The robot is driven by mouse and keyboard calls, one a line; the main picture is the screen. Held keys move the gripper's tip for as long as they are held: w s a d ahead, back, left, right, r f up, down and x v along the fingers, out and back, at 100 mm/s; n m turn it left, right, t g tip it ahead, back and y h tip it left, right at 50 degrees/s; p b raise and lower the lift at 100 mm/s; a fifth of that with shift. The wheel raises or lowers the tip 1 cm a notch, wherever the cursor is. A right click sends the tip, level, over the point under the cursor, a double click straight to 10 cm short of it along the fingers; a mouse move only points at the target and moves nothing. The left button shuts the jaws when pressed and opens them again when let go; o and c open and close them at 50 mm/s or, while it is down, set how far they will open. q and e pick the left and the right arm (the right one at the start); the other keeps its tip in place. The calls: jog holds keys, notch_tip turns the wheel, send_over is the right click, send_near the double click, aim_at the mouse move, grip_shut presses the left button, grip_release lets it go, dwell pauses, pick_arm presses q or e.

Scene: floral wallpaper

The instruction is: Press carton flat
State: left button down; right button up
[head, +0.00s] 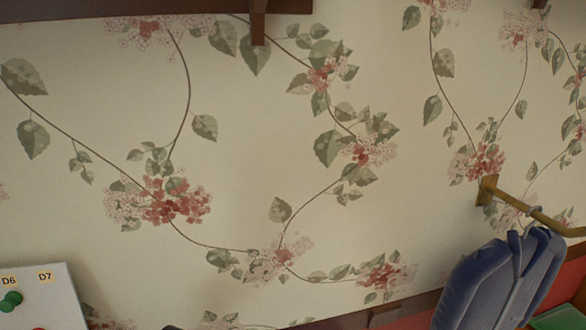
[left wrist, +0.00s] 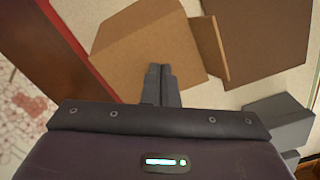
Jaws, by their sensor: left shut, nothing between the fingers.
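The brown cardboard carton (left wrist: 150,45) shows in the left wrist view, with one panel spread below my fingers and a narrow flap (left wrist: 211,48) standing at an angle beside it. A larger brown cardboard piece (left wrist: 262,38) lies to the right; I cannot tell whether it is joined to the carton. My left gripper (left wrist: 160,70) is shut and empty, its fingertips over the carton's lower part. I cannot tell whether they touch it. The head view shows no carton and no gripper. My right gripper is in neither view.
The head view faces floral wallpaper (head: 240,150). In the wrist view, a red-brown edge (left wrist: 75,45) runs left and a grey object (left wrist: 280,120) lies right.

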pick_arm(q)
jog(key=shift+f, duration=0.55)
jog(key=shift+s+f, duration=0.25)
dwell(0.4)
jog(key=shift+w+r+p, duration=0.2)
jog(key=shift+r+p, duration=0.85)
jog(key=shift+r, duration=2.1)
